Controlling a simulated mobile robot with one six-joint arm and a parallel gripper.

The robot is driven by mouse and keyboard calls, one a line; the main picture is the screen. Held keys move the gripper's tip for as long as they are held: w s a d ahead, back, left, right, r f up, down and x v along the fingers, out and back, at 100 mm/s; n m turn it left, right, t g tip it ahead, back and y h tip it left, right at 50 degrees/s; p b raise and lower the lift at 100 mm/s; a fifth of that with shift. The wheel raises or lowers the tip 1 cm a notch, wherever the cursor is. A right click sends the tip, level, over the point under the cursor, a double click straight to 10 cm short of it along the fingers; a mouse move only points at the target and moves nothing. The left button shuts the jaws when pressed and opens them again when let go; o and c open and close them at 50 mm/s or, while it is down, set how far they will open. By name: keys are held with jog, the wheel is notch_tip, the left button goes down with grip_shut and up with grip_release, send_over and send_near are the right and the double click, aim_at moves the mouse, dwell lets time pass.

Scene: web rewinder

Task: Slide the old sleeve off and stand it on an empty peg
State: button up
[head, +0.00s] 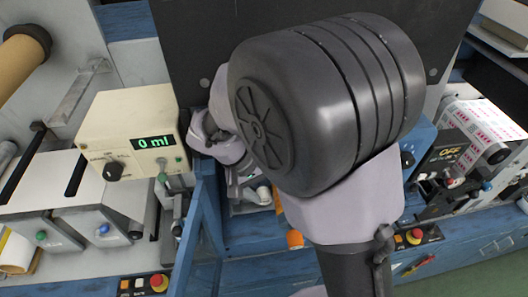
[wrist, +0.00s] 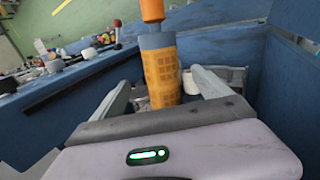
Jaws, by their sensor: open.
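An orange sleeve with a dark grid pattern (wrist: 162,78) stands roughly upright in the wrist view, with a grey band above it and an orange cap (wrist: 152,10) at the top. I take it for the old sleeve. My gripper (wrist: 158,84) is open, its two pale fingers spread to the left and right of the sleeve in the picture. I cannot tell whether the sleeve lies between the fingertips or just beyond them. In the head view my own arm hides most of this place; only small orange parts (head: 294,239) show beside it. No empty peg can be made out.
Blue machine walls (wrist: 225,45) stand close behind and to the right. A white cylinder end (wrist: 189,82) shows beside the sleeve. A cream box reading "0 ml" (head: 130,140) is at left in the head view, and a printed roll (head: 480,130) is at right.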

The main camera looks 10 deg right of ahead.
jog(key=b+x, duration=0.4)
jog(key=x, duration=0.1)
jog(key=b+x, duration=0.2)
jog(key=x, duration=0.1)
jog(key=shift+a+f, duration=0.2)
jog(key=shift+f, duration=0.15)
jog(key=shift+d+f+b, duration=0.5)
jog(key=shift+f+b, duration=0.05)
jog(key=shift+b, duration=0.1)
jog(key=shift+r, duration=0.1)
jog(key=c, duration=1.6)
jog(key=shift+r, duration=0.1)
jog(key=shift+s, duration=0.1)
